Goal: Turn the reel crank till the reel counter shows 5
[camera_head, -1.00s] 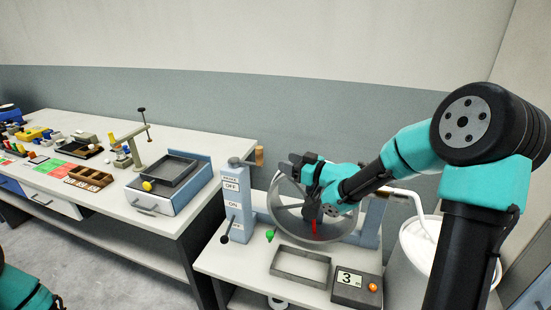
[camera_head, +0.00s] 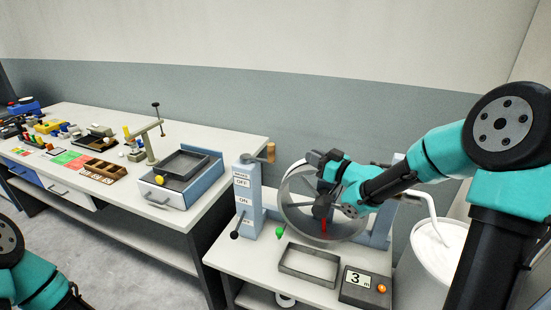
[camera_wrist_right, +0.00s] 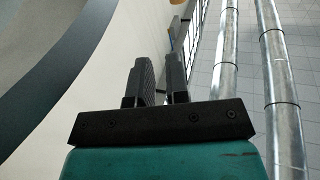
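The reel (camera_head: 296,222) is a grey drum with dark spokes and a red mark low on its front. The reel counter (camera_head: 366,286) in front of it reads 3. A crank with a wooden handle (camera_head: 270,153) sits on top of the blue post left of the reel; I take it as the reel crank. My right gripper (camera_head: 313,158) is over the reel's upper part, apart from the handle and right of it. In the right wrist view its fingers (camera_wrist_right: 160,80) stand apart with an empty gap. My left arm shows at lower left; its gripper is outside the picture.
The blue post (camera_head: 247,205) carries OFF and ON labels and a black-knobbed lever (camera_head: 235,234). A green knob (camera_head: 279,231) and an open grey tray (camera_head: 308,279) are before the reel. A white bin (camera_head: 438,245) stands right. The long bench (camera_head: 215,205) is at left.

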